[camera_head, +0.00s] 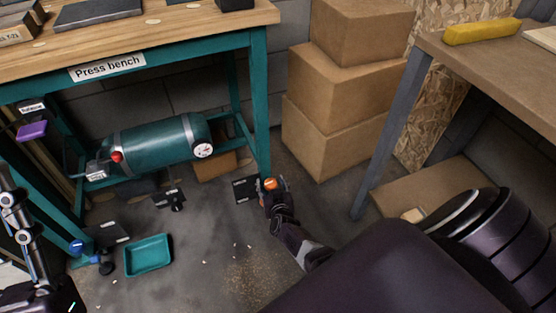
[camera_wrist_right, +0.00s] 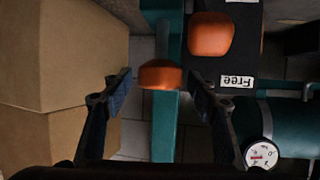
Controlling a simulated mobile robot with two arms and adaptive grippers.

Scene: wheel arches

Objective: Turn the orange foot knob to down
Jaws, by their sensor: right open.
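The orange foot knob (camera_head: 270,184) is low beside the right front leg of the teal press bench (camera_head: 262,110). In the right wrist view two orange parts show: a rounded one (camera_wrist_right: 211,34) on a dark plate labelled "Free", and a smaller block (camera_wrist_right: 160,75) lower and to its left. My right gripper (camera_head: 270,192) is at the knob in the head view. In the right wrist view its fingers (camera_wrist_right: 164,84) are apart, with the smaller orange block between them in the picture; contact is not clear.
Stacked cardboard boxes (camera_head: 340,85) stand right of the bench leg. A teal tank (camera_head: 155,145) with a gauge lies under the bench. A teal tray (camera_head: 148,256) is on the floor. Another table (camera_head: 480,65) stands at the right.

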